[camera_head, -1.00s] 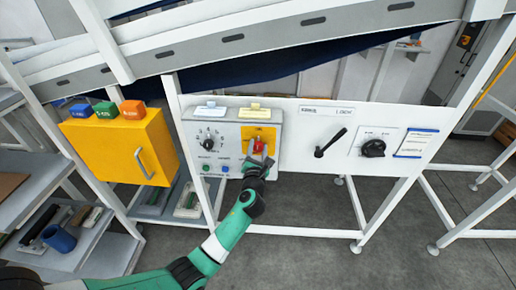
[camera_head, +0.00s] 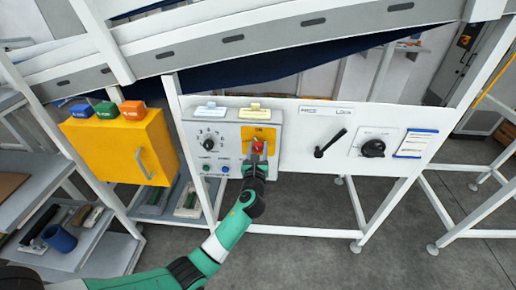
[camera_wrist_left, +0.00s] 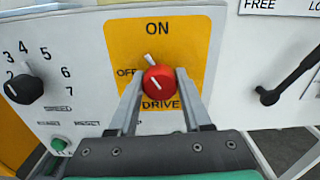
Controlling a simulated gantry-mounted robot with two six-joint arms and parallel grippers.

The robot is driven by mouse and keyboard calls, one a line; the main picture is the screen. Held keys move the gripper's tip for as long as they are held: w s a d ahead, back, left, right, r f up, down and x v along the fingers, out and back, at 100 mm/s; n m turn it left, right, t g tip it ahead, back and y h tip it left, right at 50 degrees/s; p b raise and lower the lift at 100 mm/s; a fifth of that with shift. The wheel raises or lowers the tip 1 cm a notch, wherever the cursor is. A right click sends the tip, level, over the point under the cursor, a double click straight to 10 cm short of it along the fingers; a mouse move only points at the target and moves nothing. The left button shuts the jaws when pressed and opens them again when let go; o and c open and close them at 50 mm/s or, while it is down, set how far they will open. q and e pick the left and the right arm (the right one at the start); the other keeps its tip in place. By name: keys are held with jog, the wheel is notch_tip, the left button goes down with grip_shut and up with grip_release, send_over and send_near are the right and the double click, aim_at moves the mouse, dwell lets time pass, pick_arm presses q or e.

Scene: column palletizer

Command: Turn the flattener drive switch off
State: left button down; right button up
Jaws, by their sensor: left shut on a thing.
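The flattener drive switch is a red round knob (camera_wrist_left: 160,80) on a yellow plate (camera_wrist_left: 115,45) marked ON at the top, OFF at the left and DRIVE below. In the left wrist view, the white line on the knob slants toward the upper left, between ON and OFF. In the head view, the red knob (camera_head: 258,147) sits at the right of the grey control panel. My left gripper (camera_wrist_left: 160,93) is shut on the knob, one finger on each side. It also shows in the head view (camera_head: 256,158). My right gripper is out of view.
A black speed dial (camera_wrist_left: 24,89) and a green button (camera_wrist_left: 59,144) are left of the switch. A black lever (camera_head: 330,143) and a black rotary knob (camera_head: 373,148) are to the right. A yellow cabinet (camera_head: 115,150) stands at the left, near shelves.

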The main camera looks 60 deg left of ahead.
pick_arm(q)
jog(key=n+b, duration=0.1)
jog(key=n, duration=0.4)
jog(key=shift+n, duration=0.3)
jog(key=n+b, duration=0.1)
jog(key=n, duration=0.2)
jog(key=shift+n, duration=0.3)
jog(key=shift+n+b, duration=0.55)
jog(key=shift+n, duration=0.95)
jog(key=shift+c, duration=1.7)
grip_release()
jog(key=p+v, duration=0.1)
jog(key=v, duration=1)
jog(key=shift+d+p, duration=0.3)
jog(key=shift+p, duration=0.1)
